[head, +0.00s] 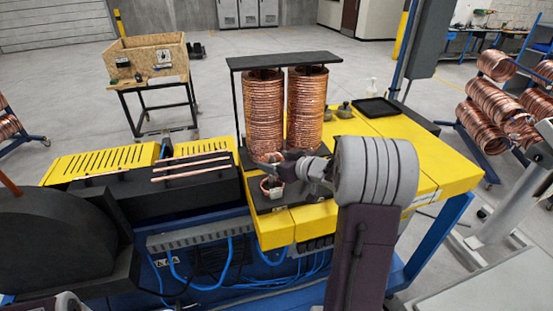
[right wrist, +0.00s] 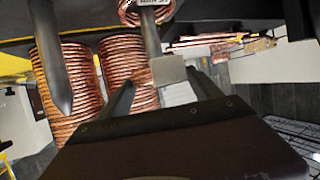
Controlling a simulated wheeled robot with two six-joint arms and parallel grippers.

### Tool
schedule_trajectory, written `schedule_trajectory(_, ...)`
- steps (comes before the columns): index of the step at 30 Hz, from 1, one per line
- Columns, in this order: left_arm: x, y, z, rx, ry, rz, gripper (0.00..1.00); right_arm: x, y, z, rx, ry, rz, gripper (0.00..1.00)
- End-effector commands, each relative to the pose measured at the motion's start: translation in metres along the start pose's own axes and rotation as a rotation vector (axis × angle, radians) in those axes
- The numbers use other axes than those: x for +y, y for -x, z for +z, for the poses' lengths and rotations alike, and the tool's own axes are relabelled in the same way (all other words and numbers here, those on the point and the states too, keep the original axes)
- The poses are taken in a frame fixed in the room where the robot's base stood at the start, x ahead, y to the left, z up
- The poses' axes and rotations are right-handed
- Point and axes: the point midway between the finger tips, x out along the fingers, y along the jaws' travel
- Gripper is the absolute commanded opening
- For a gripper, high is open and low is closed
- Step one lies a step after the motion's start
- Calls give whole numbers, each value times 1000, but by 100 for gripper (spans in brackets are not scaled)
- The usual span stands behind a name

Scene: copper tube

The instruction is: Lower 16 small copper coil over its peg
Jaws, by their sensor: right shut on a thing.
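My right gripper (head: 285,171) comes in from the right in the head view, low over the front black plate (head: 298,203). It is shut on the small copper coil (head: 271,186), which shows as a bit of copper at the fingertips. The coil also shows in the right wrist view (right wrist: 128,12) at the top edge, partly behind one finger and cut off by the frame. The peg cannot be made out, so I cannot tell whether the coil is around it. My left gripper is not in view.
Two tall copper coils (head: 264,112) (head: 307,108) stand close behind the gripper, under a black top plate (head: 283,60). Straight copper tubes (head: 190,169) lie on the black block to the left. The yellow deck (head: 412,152) to the right has a black tray (head: 377,107).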

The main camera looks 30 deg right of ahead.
Motion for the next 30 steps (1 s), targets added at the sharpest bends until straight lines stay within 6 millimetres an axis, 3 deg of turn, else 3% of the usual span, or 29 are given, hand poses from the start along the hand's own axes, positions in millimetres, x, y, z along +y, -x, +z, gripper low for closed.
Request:
schedule_trajectory(3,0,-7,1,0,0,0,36,0,-4,8,1,-1,0,30)
schedule_trajectory(11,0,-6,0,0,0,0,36,0,-3,8,1,-1,1,30)
schedule_trajectory(12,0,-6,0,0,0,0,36,0,-3,8,1,-1,1,85)
schedule_trajectory(14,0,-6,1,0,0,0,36,0,-3,8,1,-1,1,99)
schedule_trajectory(24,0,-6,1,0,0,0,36,1,0,8,0,0,2,99)
schedule_trajectory(30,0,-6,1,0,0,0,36,2,40,7,2,1,7,99)
